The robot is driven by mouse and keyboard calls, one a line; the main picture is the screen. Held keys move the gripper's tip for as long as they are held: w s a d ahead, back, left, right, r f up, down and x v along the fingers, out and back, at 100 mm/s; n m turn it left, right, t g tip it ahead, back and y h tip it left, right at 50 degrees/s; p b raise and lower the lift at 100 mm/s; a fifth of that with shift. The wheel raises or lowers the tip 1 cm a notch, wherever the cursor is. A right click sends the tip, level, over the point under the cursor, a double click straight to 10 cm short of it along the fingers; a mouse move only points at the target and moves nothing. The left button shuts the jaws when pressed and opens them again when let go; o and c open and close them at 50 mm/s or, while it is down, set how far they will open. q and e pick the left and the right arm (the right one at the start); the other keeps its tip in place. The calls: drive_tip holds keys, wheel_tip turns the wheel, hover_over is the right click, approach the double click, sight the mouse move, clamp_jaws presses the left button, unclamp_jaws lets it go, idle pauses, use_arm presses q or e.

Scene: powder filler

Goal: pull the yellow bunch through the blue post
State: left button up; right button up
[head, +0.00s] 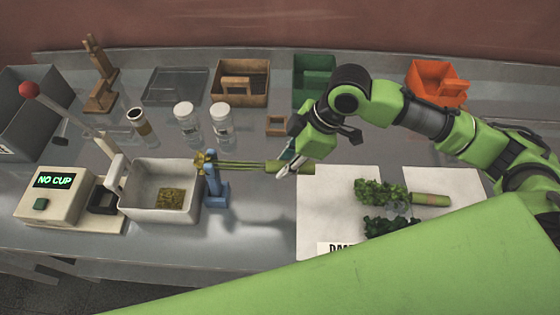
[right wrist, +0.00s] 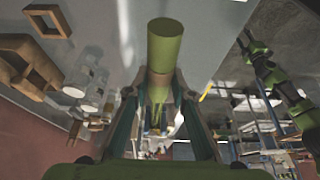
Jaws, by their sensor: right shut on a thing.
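The blue post (head: 214,189) stands upright on the bench, just right of the white bin. The yellow bunch (head: 240,165) lies level across it: its yellow head is at the post's left side and its thin stems run right from the post. The exact fit at the post top is too small to tell. My right gripper (head: 289,164) is shut on the green butt end of the bunch, above the bench right of the post. In the right wrist view the green butt (right wrist: 165,42) sticks out beyond the fingers (right wrist: 158,88). My left gripper is not in view.
A white bin (head: 140,206) with yellowish crumbs stands left of the post, beside a scale reading "NO CUP" (head: 55,181). White jars (head: 221,125) stand behind. Green bunches (head: 383,193) lie on white sheets (head: 325,215) at right. Trays, including an orange one (head: 432,80), line the back.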

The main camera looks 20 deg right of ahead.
drive_tip(key=shift+s+d, duration=0.2)
drive_tip(key=shift+d, duration=0.25)
drive_tip(key=shift+d, duration=0.1)
drive_tip(key=shift+s+d, duration=0.25)
drive_tip(key=shift+d, duration=0.4)
drive_tip(key=shift+s+d, duration=0.2)
drive_tip(key=shift+d, duration=0.45)
drive_tip(key=shift+r, duration=0.1)
drive_tip(key=shift+w+r, duration=0.1)
drive_tip(key=shift+r, duration=0.15)
drive_tip(key=shift+a+v, duration=0.15)
drive_tip(key=shift+v, duration=1.5)
drive_tip(key=shift+a+v, duration=0.15)
drive_tip(key=shift+v, duration=1.5)
